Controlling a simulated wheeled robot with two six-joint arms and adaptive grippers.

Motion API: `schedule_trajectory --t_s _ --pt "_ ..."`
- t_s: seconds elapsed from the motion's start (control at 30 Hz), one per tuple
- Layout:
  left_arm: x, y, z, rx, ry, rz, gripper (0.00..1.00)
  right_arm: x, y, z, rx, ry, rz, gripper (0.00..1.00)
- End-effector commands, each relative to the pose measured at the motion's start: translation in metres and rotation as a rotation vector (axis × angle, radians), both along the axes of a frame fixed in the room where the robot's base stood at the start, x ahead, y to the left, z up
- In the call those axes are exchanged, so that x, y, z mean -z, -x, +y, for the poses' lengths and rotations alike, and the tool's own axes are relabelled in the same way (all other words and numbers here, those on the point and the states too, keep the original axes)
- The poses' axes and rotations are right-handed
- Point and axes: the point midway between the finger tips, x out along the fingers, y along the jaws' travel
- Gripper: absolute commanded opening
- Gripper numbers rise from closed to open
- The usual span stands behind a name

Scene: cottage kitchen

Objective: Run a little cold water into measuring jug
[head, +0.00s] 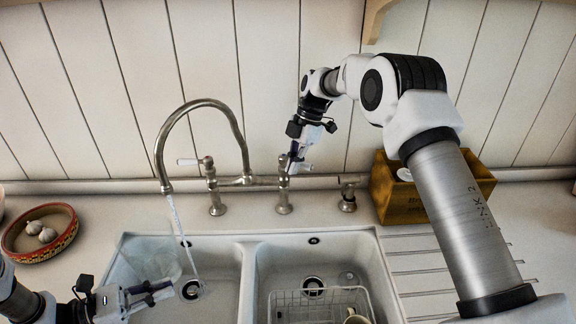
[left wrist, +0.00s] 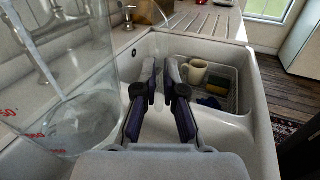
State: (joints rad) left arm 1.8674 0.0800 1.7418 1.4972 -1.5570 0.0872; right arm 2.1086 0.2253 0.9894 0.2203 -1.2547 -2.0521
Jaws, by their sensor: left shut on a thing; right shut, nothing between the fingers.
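The clear measuring jug (head: 150,262) is in the left sink basin, faint in the head view. In the left wrist view the jug (left wrist: 75,95) stands left of the fingers, with red markings. My left gripper (head: 160,290) is shut on the jug, apparently at its clear handle. A thin stream of water (head: 181,238) runs from the spout of the tap (head: 165,185) down into the left basin beside or into the jug; I cannot tell which. My right gripper (head: 292,156) is shut and empty at the right tap lever (head: 304,167); contact is unclear.
The right basin (head: 262,285) holds a wire rack (head: 290,300) with a cream mug (left wrist: 195,71) and sponges. A wooden box (head: 395,198) stands behind the draining board. A patterned bowl (head: 20,245) is on the left counter.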

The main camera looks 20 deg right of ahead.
Motion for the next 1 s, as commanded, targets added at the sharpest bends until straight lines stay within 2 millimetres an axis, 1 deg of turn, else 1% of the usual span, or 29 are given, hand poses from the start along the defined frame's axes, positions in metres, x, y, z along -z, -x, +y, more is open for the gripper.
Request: schedule_trajectory --t_s 0.2,0.3,0.7,1.0 --pt "0.0 0.0 0.0 0.0 0.001 -0.001 0.0 0.001 -0.002 -0.013 -0.202 0.001 0.0 0.0" --pt "-0.001 0.0 0.0 0.0 0.001 -0.001 0.0 0.0 -0.003 -0.019 -0.262 0.0 0.0 0.0" --pt "0.0 0.0 0.0 0.0 0.001 -0.001 0.0 0.0 -0.014 -0.039 -0.264 0.0 -0.001 0.0" --pt "0.0 0.0 0.0 0.0 0.001 -0.001 0.0 0.001 -0.022 -0.047 -0.262 0.0 0.0 0.0"
